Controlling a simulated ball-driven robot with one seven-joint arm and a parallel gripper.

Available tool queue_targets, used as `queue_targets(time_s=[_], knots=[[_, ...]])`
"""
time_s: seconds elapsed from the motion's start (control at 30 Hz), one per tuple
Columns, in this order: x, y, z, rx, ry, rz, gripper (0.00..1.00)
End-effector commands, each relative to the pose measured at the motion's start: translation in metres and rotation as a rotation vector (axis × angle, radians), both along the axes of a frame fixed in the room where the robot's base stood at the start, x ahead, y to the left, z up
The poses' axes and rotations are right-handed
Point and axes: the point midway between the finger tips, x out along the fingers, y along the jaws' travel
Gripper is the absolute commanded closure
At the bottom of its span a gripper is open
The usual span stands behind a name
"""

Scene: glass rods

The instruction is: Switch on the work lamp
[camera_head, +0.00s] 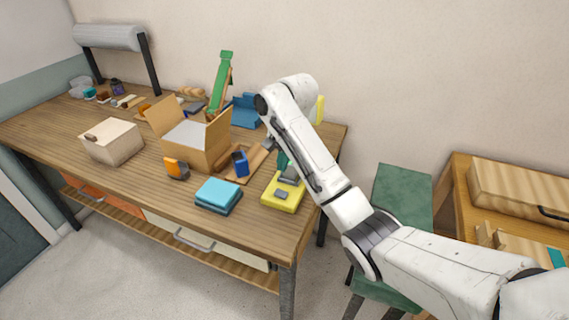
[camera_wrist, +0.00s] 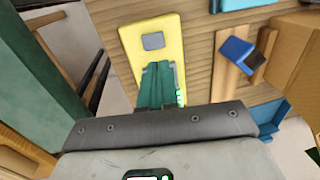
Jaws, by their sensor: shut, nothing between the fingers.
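A yellow block with a grey button (camera_head: 281,194) lies near the table's right front corner. In the wrist view the yellow block (camera_wrist: 133,42) lies just beyond my fingers, and its grey button (camera_wrist: 153,41) shows past the fingertips. My gripper (camera_wrist: 158,66) has its green fingers together, with nothing between them. The fingers overlap the near part of the yellow block in the picture; I cannot tell whether they touch it. A long grey cylinder (camera_head: 108,37) on dark posts stands at the table's back left; I cannot tell whether it is the lamp or lit.
On the wooden table, a cyan stack (camera_head: 218,194), an open cardboard box (camera_head: 193,141) and a blue item on a wooden board (camera_head: 240,163) are left of the yellow block. A green stool (camera_head: 403,190) and another table with a wooden box (camera_head: 520,190) stand right.

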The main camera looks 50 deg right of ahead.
Motion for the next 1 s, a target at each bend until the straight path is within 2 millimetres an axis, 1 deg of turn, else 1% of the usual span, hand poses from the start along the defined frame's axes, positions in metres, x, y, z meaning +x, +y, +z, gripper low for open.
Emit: queue_targets(time_s=[0.03,0.13,0.2,0.4,0.5,0.7,1.0], knots=[[0.001,0.001,-0.013,0.0,0.001,0.0,1.0],[0.003,0.001,-0.033,0.0,0.002,-0.001,1.0],[0.005,0.002,-0.04,-0.001,0.005,-0.001,1.0],[0.01,0.003,-0.072,0.0,0.003,-0.001,1.0],[0.012,0.004,-0.082,-0.001,0.002,-0.001,1.0],[0.013,0.004,-0.092,-0.001,0.0,-0.001,1.0],[0.014,0.005,-0.092,-0.001,0.0,-0.001,1.0]])
